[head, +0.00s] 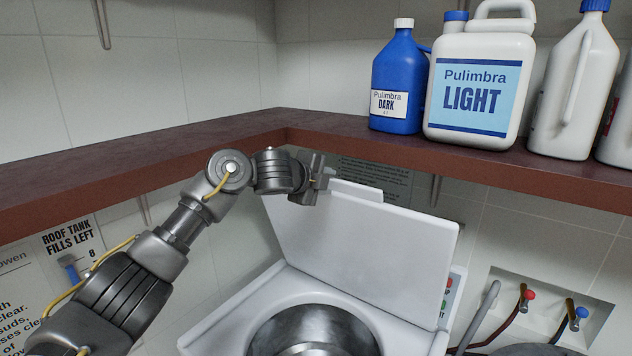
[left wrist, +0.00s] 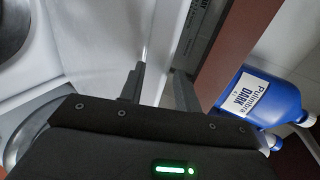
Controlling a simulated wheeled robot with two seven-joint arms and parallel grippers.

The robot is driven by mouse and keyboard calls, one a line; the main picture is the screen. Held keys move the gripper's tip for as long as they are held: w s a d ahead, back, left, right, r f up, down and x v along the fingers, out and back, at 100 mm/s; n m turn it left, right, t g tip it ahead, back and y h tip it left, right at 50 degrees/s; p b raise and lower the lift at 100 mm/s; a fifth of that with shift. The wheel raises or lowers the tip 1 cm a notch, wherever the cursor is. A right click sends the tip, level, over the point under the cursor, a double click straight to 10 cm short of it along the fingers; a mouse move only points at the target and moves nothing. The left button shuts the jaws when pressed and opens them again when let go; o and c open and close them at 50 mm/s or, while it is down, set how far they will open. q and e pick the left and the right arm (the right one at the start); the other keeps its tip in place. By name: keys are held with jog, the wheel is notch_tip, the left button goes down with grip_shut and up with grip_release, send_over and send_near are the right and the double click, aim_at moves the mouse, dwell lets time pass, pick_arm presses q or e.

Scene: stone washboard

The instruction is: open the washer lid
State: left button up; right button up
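The washer lid (head: 362,250) is a white panel standing raised, tilted back, behind the round metal drum opening (head: 315,330) of the white washer (head: 238,318). My left gripper (head: 322,176) is at the lid's upper left edge. In the left wrist view its two dark fingers (left wrist: 160,90) are apart, with pale surface visible between them. The lid (left wrist: 105,35) also shows there, left of the fingers. Whether a finger touches the lid is hard to tell. My right gripper is in neither view.
A brown shelf (head: 230,137) runs along the wall just behind and above the gripper. It carries a blue bottle (head: 398,85), a white LIGHT jug (head: 477,90) and other white bottles. Taps with red and blue handles (head: 527,300) are at the lower right.

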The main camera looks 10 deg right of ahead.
pick_arm(q)
jog(key=b+v, duration=0.4)
jog(key=v, duration=0.6)
jog(key=shift+a, duration=0.15)
